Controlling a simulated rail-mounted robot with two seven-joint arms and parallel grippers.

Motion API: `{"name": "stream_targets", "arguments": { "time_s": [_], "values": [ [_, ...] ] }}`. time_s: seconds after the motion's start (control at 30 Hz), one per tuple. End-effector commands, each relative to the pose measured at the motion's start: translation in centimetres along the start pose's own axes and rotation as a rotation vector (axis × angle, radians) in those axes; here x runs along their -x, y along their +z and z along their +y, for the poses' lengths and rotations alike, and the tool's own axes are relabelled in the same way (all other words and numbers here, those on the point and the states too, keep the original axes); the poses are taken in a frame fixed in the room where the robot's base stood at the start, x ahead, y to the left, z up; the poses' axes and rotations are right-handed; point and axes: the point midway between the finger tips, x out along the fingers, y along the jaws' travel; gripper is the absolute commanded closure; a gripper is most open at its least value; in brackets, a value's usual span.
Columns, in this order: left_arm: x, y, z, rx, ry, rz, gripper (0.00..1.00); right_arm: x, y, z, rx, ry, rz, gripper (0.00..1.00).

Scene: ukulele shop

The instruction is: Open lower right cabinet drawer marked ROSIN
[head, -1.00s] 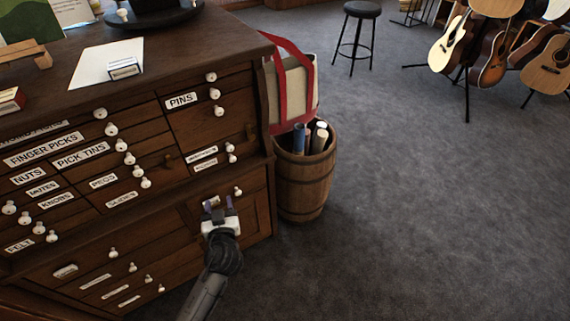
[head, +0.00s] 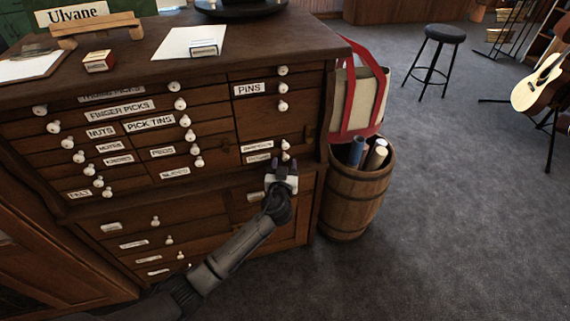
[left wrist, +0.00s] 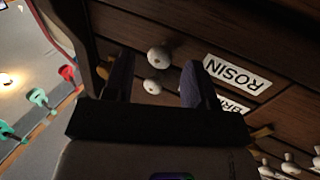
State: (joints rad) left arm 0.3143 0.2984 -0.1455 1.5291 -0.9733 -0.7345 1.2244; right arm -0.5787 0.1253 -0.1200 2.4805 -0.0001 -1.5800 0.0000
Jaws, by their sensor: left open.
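The ROSIN label (left wrist: 238,72) reads clearly in the left wrist view, which shows the cabinet roughly upside down. Its white round knob (left wrist: 159,57) lies between my finger lines. A second knob (left wrist: 152,86), beside another label (left wrist: 232,103), is close by. In the head view the dark wood cabinet (head: 215,130) has the ROSIN drawer label (head: 258,157) as the lower of two small ones at right. The drawer looks shut. My left gripper (head: 283,163) is open just in front of these knobs, its fingers on either side; contact cannot be told. My right gripper is not in view.
A wooden barrel (head: 350,205) with rolled papers and a red-handled bag (head: 358,100) stand close to the cabinet's right side. A black stool (head: 440,40) and a guitar (head: 540,85) are farther right. Grey floor (head: 450,220) is clear.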

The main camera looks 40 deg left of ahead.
Motion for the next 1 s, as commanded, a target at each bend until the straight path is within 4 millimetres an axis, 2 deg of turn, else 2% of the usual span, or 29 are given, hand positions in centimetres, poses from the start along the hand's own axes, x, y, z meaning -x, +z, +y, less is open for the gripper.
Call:
{"name": "stream_targets", "arguments": {
  "time_s": [0.2,0.6,1.0],
  "values": [
    [-1.6,0.0,0.0,0.001,-0.001,0.000,0.49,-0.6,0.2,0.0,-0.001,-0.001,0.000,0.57],
    [-1.9,0.0,0.0,0.001,-0.001,0.000,0.50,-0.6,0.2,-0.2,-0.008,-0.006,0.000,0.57],
    [-1.9,0.0,0.0,0.001,0.000,0.000,0.88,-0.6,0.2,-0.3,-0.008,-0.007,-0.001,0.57]
  ]
}}
